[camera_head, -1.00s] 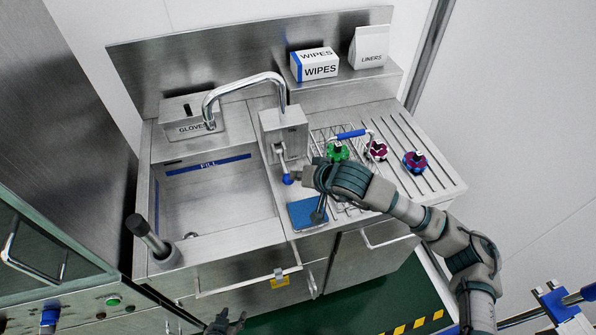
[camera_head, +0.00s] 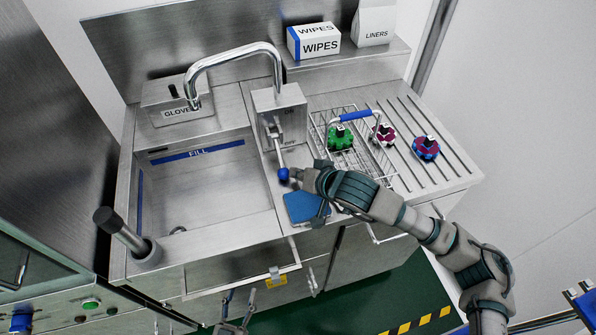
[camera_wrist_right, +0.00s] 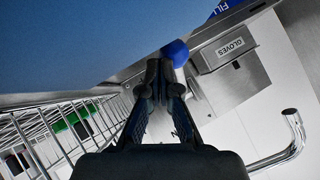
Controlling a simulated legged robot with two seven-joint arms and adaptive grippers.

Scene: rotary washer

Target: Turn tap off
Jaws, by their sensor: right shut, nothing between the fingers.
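The tap has a curved chrome spout (camera_head: 232,58) over the sink and a steel box (camera_head: 280,105) at its base. Its lever (camera_head: 277,140) hangs down from the box front and ends in a blue ball knob (camera_head: 283,174). My right gripper (camera_head: 296,179) is shut and empty, just right of the knob. In the right wrist view the shut fingertips (camera_wrist_right: 160,76) are right beside the blue knob (camera_wrist_right: 176,52); I cannot tell if they touch. No water shows at the spout. My left gripper (camera_head: 236,303) is open and empty at the bottom edge, below the sink front.
A wire basket (camera_head: 384,165) with a blue handle and a green-topped item (camera_head: 341,137) stands right of the tap. A blue pad (camera_head: 303,209) lies below the knob.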

